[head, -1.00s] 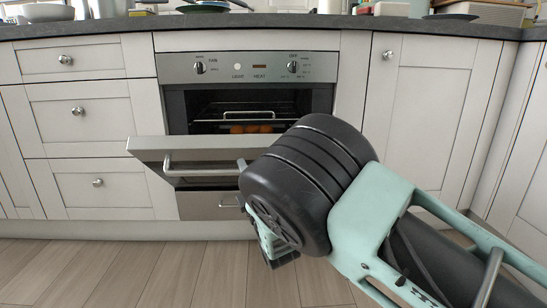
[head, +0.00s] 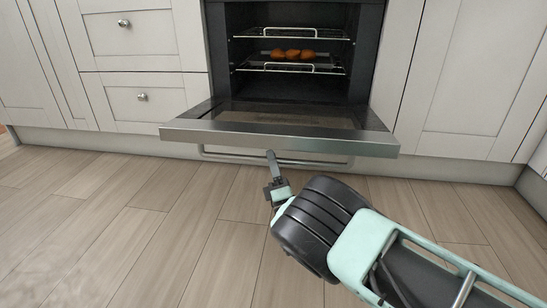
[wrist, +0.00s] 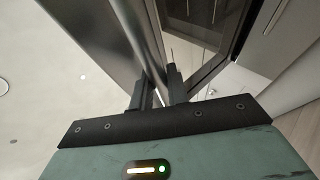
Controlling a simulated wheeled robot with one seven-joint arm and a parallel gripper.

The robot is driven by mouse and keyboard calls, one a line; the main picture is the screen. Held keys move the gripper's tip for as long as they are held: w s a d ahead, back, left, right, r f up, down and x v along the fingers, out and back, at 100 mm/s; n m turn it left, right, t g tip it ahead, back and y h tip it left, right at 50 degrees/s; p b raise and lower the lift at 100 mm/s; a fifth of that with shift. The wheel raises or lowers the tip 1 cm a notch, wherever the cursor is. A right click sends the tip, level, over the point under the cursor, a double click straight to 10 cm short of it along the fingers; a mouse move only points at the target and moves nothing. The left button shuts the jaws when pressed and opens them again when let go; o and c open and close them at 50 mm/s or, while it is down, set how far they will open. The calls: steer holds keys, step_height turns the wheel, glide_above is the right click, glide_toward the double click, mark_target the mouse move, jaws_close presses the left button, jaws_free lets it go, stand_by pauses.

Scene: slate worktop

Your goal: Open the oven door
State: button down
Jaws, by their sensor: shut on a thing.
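The oven door (head: 290,138) is hinged down, close to flat, with its steel front edge towards me in the head view. Its bar handle (head: 225,157) now shows below that edge. My gripper (head: 272,158) reaches up to the handle from below and is shut on it near the middle. In the wrist view my gripper's dark fingers (wrist: 160,88) are close together beside the steel door front, and the contact is partly hidden. The oven cavity (head: 290,92) is open to view.
Orange-brown food (head: 292,54) sits on a tray inside, between wire racks (head: 260,36). White drawers (head: 140,97) stand on the left and a white cupboard door (head: 480,80) on the right. The wood floor (head: 140,220) in front is clear.

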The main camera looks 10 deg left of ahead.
steer(key=shift+w, duration=0.2)
steer(key=c, duration=1.4)
jaws_free()
steer(key=shift+o, duration=0.2)
steer(key=shift+f, duration=0.1)
steer(key=p+v, duration=0.5)
steer(key=v, duration=0.7)
steer(key=shift+p, duration=0.35)
